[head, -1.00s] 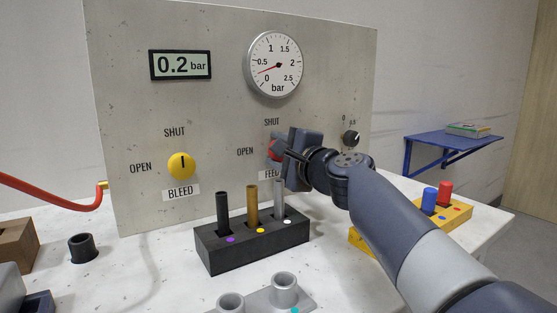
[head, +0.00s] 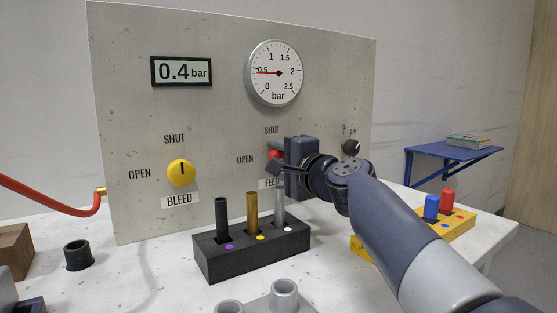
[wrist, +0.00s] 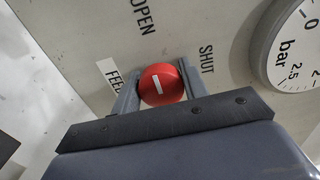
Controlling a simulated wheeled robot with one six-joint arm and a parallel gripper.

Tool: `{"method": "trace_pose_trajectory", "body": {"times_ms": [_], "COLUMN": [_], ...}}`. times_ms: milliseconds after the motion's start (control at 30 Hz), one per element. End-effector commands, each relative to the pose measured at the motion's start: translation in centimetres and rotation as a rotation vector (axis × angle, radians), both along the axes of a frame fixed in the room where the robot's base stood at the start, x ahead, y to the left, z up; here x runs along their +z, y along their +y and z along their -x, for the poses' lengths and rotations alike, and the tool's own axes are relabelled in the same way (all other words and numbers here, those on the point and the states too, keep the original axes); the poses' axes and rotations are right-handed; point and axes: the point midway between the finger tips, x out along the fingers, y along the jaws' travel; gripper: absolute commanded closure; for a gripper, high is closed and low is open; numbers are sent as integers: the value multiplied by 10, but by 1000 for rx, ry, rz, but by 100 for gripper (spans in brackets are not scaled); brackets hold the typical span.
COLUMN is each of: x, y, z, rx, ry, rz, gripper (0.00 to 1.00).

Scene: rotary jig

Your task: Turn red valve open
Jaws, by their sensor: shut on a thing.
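The red valve knob (head: 273,155) sits on the grey panel above the FEED label. It is mostly hidden by my gripper in the head view. In the wrist view, the red valve knob (wrist: 162,84) shows a short white mark across its face, lying roughly between the FEED and SHUT sides; OPEN is above it in that picture. My gripper (wrist: 160,90) is shut on the knob, one finger on each side. The digital display (head: 181,72) reads 0.4 bar. The round gauge (head: 275,73) has its red needle near 0.5.
The yellow BLEED knob (head: 181,173) is left on the panel, its mark upright. A black block (head: 253,250) with several upright pegs stands below my gripper. A small black knob (head: 350,147) is just right of it. A yellow block (head: 455,222) with red and blue pegs stands right.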

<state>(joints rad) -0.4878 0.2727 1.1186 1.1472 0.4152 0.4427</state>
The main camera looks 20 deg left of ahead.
Motion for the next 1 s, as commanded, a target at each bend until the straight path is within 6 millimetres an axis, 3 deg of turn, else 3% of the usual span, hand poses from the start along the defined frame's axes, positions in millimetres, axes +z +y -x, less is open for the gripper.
{"method": "trace_pose_trajectory", "body": {"times_ms": [267,567,1000], "x": [-1,0,1], "y": [0,-3,-55], "z": [0,2,47], "rx": [1,0,-2], "ry": [1,0,-1], "rz": [1,0,-1], "gripper": [38,38,38]}}
